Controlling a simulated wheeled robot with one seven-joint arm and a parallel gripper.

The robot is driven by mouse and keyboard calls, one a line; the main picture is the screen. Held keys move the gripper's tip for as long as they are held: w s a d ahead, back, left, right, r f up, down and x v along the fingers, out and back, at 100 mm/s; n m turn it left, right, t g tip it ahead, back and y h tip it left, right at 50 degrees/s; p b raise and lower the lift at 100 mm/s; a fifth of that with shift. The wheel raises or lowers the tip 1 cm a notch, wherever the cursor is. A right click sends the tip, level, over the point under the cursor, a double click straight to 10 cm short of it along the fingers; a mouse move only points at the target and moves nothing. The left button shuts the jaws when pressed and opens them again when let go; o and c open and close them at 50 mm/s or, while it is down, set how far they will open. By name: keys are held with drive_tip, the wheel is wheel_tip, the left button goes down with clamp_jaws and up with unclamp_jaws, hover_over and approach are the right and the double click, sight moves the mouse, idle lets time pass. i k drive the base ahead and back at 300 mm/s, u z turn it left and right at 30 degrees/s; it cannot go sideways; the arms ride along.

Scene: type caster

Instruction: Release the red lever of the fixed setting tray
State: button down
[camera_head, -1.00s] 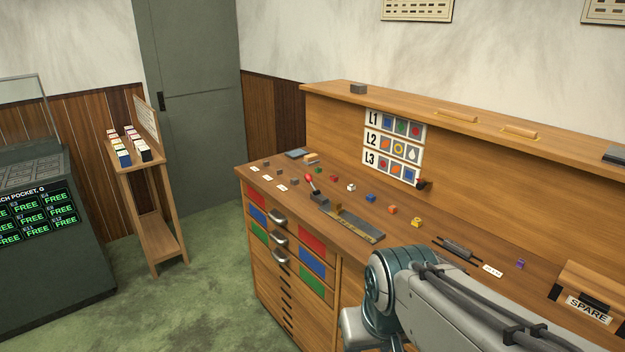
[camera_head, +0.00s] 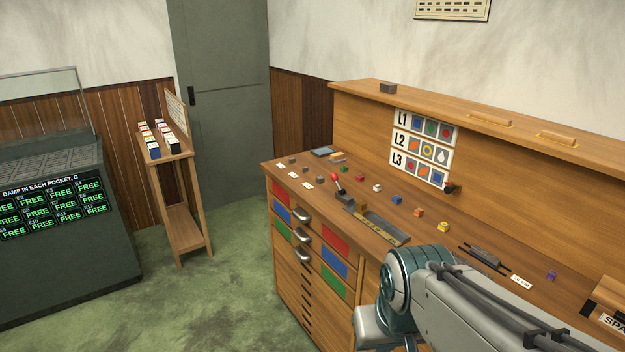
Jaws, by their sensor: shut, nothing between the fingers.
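The red lever (camera_head: 335,177) has a round red knob on a short stem. It stands at the left end of the setting tray, leaning a little to the left, above a dark block. The setting tray (camera_head: 386,231) is a long dark trough with a brass-coloured front edge, lying on the wooden bench top. Whether anything lies in the tray is too small to tell. My arm comes in from the lower right, in front of the bench. My gripper is not visible, so its place relative to the lever cannot be told.
Several small coloured blocks, including an orange one (camera_head: 418,212), lie behind and right of the tray. The bench (camera_head: 300,179) has drawers in front. A board labelled L1 to L3 (camera_head: 421,147) hangs behind. Green floor (camera_head: 235,300) is clear left of the bench.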

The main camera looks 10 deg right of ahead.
sight(333, 174)
drive_tip(key=u, duration=0.4)
drive_tip(key=i, duration=0.9)
drive_tip(key=z, duration=0.2)
